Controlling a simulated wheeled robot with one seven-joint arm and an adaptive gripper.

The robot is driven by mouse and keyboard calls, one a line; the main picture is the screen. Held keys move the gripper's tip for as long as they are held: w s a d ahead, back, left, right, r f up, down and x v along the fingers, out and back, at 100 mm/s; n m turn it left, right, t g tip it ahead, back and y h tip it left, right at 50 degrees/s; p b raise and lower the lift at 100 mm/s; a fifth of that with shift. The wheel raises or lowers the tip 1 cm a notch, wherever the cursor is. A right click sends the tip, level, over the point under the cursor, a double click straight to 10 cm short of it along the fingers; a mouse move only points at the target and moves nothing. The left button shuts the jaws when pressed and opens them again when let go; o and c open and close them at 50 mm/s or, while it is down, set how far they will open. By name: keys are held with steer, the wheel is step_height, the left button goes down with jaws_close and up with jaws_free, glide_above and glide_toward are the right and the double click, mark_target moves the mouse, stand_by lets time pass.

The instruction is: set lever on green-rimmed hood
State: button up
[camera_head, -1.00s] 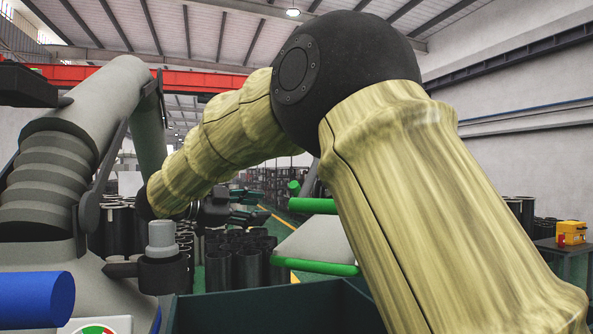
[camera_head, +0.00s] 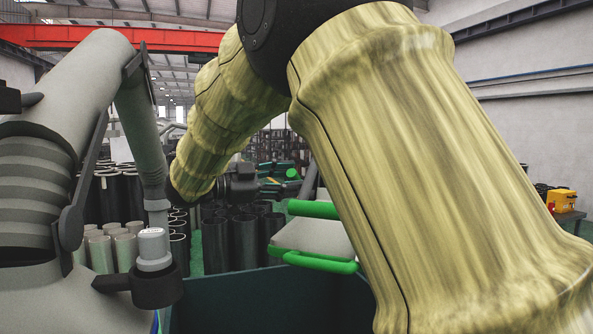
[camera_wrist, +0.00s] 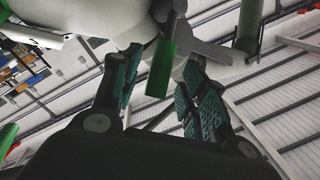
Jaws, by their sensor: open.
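A pale hood with thick green bars on its edges (camera_head: 320,264) is partly hidden behind my arm in the head view. My gripper (camera_head: 272,188) is small and partly covered there, left of the upper green bar. In the wrist view my gripper (camera_wrist: 163,62) is open, with teal pads on both fingers. A green lever-like piece (camera_wrist: 159,70) shows between the fingers, with gaps on both sides. It hangs in front of a pale rounded body (camera_wrist: 95,22). I cannot tell whether this body is the hood, nor how far away the lever is.
Dark and grey open cylinders (camera_head: 245,240) stand in rows behind a dark teal bin wall (camera_head: 260,300). A large grey machine arm (camera_head: 75,90) fills the left side. A yellow box (camera_head: 561,200) sits at the far right.

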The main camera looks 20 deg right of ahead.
steer(key=shift+d+r, duration=0.15)
steer(key=shift+d, duration=0.4)
steer(key=shift+w+d+f+p, duration=0.3)
steer(key=shift+d+p, duration=0.1)
steer(key=shift+d, duration=0.1)
steer(key=shift+s+d+r, duration=0.1)
jaws_close()
